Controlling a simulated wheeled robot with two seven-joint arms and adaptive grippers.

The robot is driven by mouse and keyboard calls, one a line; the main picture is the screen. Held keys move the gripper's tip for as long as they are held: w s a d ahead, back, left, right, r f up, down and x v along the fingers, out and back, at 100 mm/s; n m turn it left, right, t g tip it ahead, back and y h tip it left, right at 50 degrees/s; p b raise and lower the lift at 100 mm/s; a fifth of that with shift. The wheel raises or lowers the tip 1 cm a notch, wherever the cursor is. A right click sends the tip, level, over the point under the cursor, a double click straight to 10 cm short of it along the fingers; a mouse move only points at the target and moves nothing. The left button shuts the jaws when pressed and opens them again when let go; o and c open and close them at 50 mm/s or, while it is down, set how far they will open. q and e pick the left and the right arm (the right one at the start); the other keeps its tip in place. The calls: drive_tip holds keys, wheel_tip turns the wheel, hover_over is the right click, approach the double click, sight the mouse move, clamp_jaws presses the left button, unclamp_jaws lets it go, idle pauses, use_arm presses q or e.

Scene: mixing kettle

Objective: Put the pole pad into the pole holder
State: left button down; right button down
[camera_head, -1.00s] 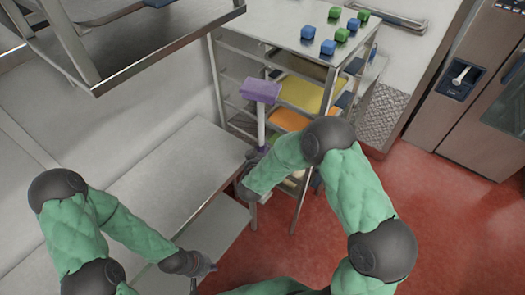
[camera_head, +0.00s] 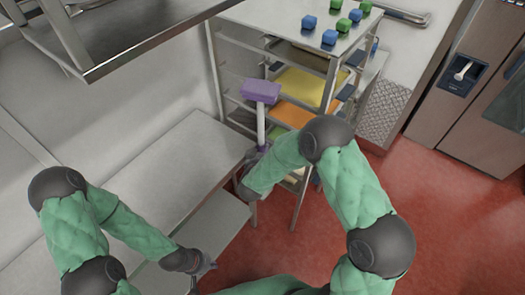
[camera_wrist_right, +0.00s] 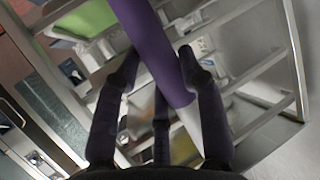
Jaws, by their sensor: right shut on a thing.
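The pole pad has a purple block (camera_head: 261,91) on top of a white pole (camera_head: 261,124), with a purple section lower down. It stands roughly upright in the head view, in front of the rack. My right gripper (camera_head: 254,162) is at its lower part, partly hidden by my forearm. In the right wrist view my right gripper (camera_wrist_right: 157,62) has its fingers around the purple section (camera_wrist_right: 152,42) and is shut on it. My left gripper (camera_head: 203,264) is low at the left, away from the pad; its finger opening is unclear. I cannot make out a pole holder.
A metal rack (camera_head: 245,46) with yellow and orange trays stands behind the pad, with blue and green cubes on top. A steel table (camera_head: 150,185) lies at the left, beneath an overhead shelf (camera_head: 140,42). Red floor (camera_head: 455,220) is open at the right.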

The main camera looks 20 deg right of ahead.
drive_tip(key=shift+c, duration=0.9)
unclamp_jaws()
drive_tip(key=shift+s+a+r+p, duration=0.3)
drive_tip(key=shift+s+p, duration=0.1)
drive_tip(key=shift+s, duration=0.1)
drive_tip(key=shift+p+v, duration=1.4)
drive_tip(key=shift+v, duration=1.5)
drive_tip(key=shift+f, duration=0.2)
